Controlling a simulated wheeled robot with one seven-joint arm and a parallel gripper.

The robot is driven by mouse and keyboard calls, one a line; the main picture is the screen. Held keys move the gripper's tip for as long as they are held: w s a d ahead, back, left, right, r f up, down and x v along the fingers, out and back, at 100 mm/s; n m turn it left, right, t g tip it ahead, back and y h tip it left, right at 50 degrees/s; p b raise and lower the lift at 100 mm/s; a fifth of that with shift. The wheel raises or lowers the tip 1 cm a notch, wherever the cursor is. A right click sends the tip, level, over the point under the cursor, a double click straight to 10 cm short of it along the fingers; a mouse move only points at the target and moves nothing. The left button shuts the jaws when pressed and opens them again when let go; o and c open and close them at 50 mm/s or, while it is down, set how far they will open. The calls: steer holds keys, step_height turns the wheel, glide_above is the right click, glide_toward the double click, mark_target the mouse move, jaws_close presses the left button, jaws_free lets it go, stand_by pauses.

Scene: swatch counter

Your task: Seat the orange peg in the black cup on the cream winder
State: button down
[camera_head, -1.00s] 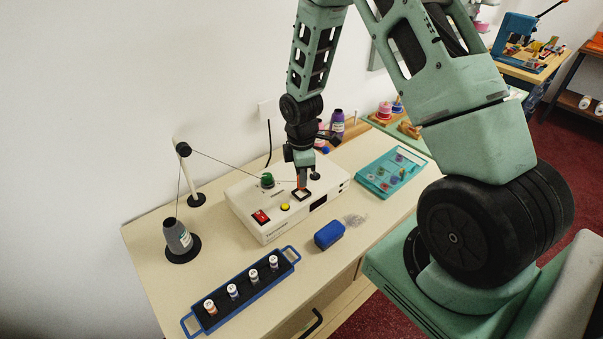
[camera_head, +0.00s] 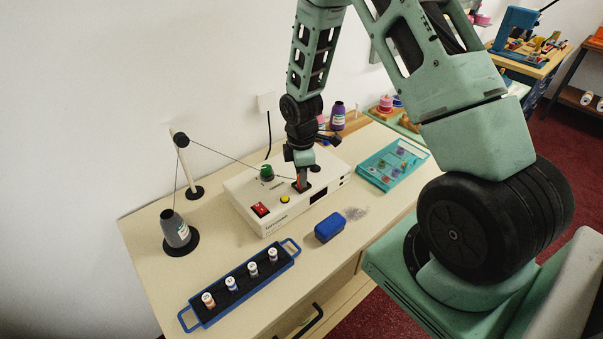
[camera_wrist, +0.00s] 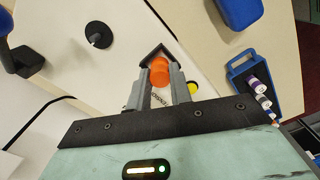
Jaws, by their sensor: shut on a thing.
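The cream winder (camera_head: 272,215) stands on the counter. It carries a red switch, a yellow button and a green knob. My gripper (camera_head: 301,182) points down over its right part. It is shut on the orange peg (camera_wrist: 159,72), which shows between the two fingers in the wrist view. The square black cup (camera_head: 307,188) is right at the peg's lower end. In the wrist view the cup's dark rim (camera_wrist: 151,53) shows just beyond the peg. The fingers partly hide the peg and cup, so I cannot tell how far the peg is inside.
A blue box (camera_head: 329,229) lies in front of the winder. A blue tray (camera_head: 208,315) with several small spools is at the front left. A grey thread cone (camera_head: 174,229) and a thread post stand at the left. A teal case (camera_head: 385,172) lies to the right.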

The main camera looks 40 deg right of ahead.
steer(key=c, duration=1.2)
jaws_free()
steer(key=shift+r, duration=0.1)
step_height(320, 180, up, 17)
steer(key=b, duration=0.3)
steer(key=shift+r, duration=0.15)
steer(key=s+a+m+b, duration=0.1)
steer(key=s+a, duration=0.4)
steer(key=a, duration=0.3)
steer(key=s+a+m+b, duration=0.1)
steer(key=s+a, duration=0.3)
steer(key=a, duration=0.5)
steer(key=s+a+m, duration=0.1)
steer(key=s+a, duration=0.1)
steer(key=s, duration=0.3)
steer(key=s+a+f+m+b, duration=0.1)
steer(key=s+a, duration=0.2)
steer(key=s, duration=0.2)
steer(key=s+a, duration=0.2)
steer(key=s, duration=0.3)
steer(key=shift+s+a+f+m+y, duration=0.1)
steer(key=shift+a+f+m+y, duration=0.2)
steer(key=shift+f+m, duration=0.1)
